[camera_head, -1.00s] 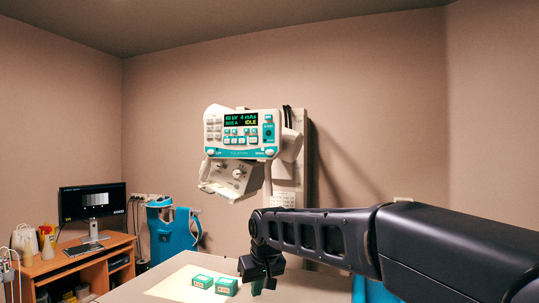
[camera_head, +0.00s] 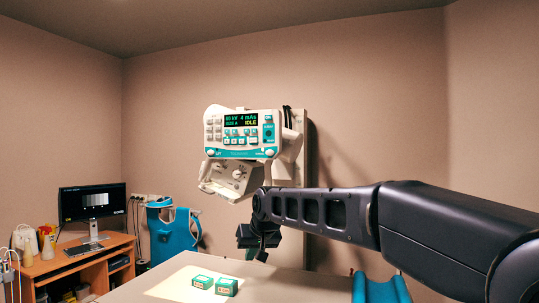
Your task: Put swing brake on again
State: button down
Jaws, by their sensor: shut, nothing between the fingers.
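The x-ray tube head with its control panel (camera_head: 240,134) hangs in the middle of the view, in front of the back wall. Its display reads 60 kV, 4 mAs and IDLE. The panel has several buttons and a teal block at its right side. Which control is the swing brake I cannot tell. A white collimator box with knobs (camera_head: 232,177) sits below the panel. My gripper (camera_head: 259,256) points down, below and right of the tube head and apart from it. It is shut and empty, small and dark in the view.
Two green-and-white boxes (camera_head: 202,282) (camera_head: 227,287) lie on the table (camera_head: 136,289) left of my gripper. A teal padded thing (camera_head: 380,288) stands at lower right. A desk (camera_head: 85,266) with a monitor (camera_head: 92,202) is at left, near a teal apron-like thing (camera_head: 172,232).

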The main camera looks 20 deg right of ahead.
aim_at(269, 152)
jog(key=w+d+r+m+t, duration=0.2)
jog(key=w+r+t, duration=0.1)
jog(key=r, duration=0.6)
jog(key=w+d+r+m+t, duration=0.2)
jog(key=w+r, duration=0.3)
jog(key=r, duration=0.5)
jog(key=w+d+r+m+t, duration=0.2)
jog(key=w+d+r+t, duration=0.2)
jog(key=r, duration=0.5)
jog(key=shift+r+h, duration=0.25)
jog(key=shift+h, duration=0.05)
jog(key=shift+w, duration=0.15)
jog(key=shift+w+d, duration=3.05)
jog(key=shift+d, duration=0.05)
jog(key=shift+w+d, duration=0.1)
jog(key=shift+w, duration=0.05)
jog(key=shift+w+d, duration=0.15)
jog(key=shift+d, duration=0.05)
